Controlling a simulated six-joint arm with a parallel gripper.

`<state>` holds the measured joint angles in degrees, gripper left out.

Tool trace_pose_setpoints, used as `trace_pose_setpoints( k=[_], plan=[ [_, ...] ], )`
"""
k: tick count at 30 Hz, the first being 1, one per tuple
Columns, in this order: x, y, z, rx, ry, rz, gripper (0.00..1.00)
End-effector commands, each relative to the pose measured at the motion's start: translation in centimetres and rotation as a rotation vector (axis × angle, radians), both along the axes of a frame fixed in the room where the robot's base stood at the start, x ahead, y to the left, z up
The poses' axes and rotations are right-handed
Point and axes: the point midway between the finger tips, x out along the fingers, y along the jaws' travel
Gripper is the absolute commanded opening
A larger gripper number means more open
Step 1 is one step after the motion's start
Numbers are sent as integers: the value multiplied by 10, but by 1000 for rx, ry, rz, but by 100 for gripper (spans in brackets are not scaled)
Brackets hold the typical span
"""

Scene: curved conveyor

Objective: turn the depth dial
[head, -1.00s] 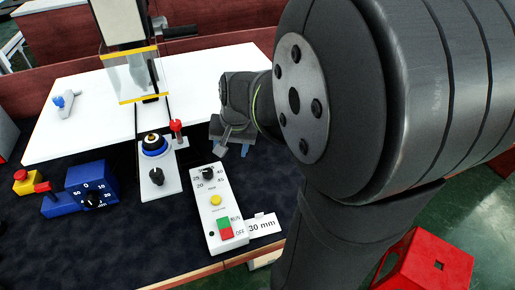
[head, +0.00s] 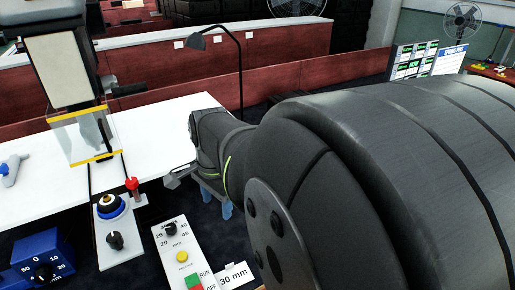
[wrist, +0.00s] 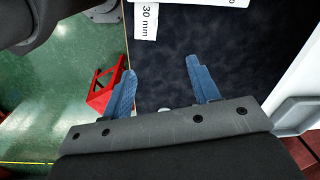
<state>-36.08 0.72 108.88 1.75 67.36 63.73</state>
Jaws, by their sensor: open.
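In the head view a white control box (head: 197,262) stands on the dark mat. It carries a black dial (head: 170,229) ringed by numbers from 20 to 45, a yellow button (head: 182,257) and a green and red switch (head: 192,281). A "30 mm" card (head: 233,276) lies beside it and also shows in the wrist view (wrist: 148,22). A blue box (head: 44,257) at left has another black dial (head: 43,272) with numbers. My gripper (head: 216,203) is to the right of the white box's dial, apart from it. In the wrist view my gripper (wrist: 160,68) is open and empty over the mat.
A white plate with a black knob (head: 115,240) and a red-topped lever (head: 133,186) stands left of the white box. A clear guard (head: 85,137) is behind it. The white tabletop (head: 165,130) is mostly bare. A red stool (wrist: 107,92) stands on the green floor.

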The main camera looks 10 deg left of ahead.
Motion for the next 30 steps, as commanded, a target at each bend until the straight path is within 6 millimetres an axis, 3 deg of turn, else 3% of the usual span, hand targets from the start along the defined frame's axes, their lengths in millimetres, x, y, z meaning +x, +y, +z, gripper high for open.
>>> trace_pose_setpoints(
  k=[17,20,30],
  plan=[
    [2,1,1,-2,9,23,55],
    [7,8,-1,5,17,147,55],
    [34,47,-10,72,26,810,55]
  ],
)
